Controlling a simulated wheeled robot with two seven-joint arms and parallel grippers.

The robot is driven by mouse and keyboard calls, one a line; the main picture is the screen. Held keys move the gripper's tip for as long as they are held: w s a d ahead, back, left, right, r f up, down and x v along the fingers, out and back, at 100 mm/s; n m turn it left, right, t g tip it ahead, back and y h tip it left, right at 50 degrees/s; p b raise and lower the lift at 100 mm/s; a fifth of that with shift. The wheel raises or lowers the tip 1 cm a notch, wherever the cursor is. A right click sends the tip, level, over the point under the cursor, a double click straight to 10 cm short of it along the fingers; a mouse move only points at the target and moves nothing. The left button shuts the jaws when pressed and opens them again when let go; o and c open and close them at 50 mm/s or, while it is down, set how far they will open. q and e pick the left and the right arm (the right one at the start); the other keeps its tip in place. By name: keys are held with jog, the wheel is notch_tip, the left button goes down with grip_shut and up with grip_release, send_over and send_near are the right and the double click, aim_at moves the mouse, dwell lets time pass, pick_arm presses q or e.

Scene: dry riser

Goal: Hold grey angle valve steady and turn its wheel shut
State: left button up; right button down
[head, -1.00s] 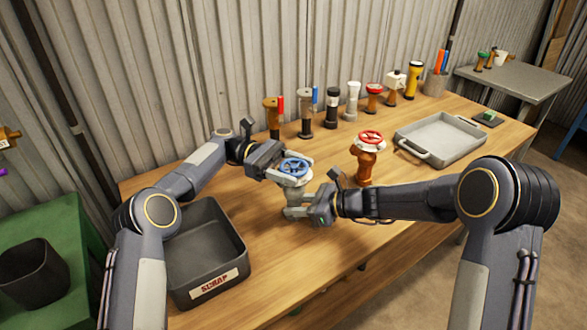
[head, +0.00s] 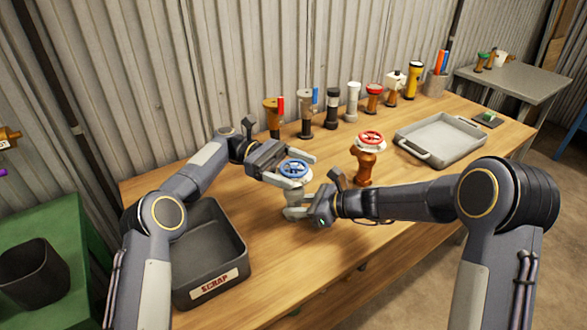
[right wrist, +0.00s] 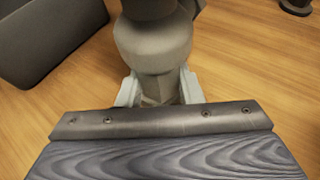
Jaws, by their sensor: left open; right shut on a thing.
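The grey angle valve (head: 294,197) stands upright on the wooden bench with a blue wheel (head: 295,169) on top. My right gripper (head: 291,212) is shut on the valve's lower body; in the right wrist view the fingers (right wrist: 157,88) sit on either side of the grey body (right wrist: 152,45). My left gripper (head: 299,168) is open, with its fingers around the blue wheel, one on the far side and one on the near side. Whether the left fingers touch the wheel cannot be told.
An orange-brown valve with a red wheel (head: 370,138) stands close to the right. A dark scrap bin (head: 243,262) is at the left, a grey tray (head: 458,158) at the right. Several valves and tools, including a yellow torch (head: 413,80), line the back. The front bench is clear.

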aim_at(293, 166)
pick_arm(q)
notch_tip(293, 166, up, 10)
dwell(0.5)
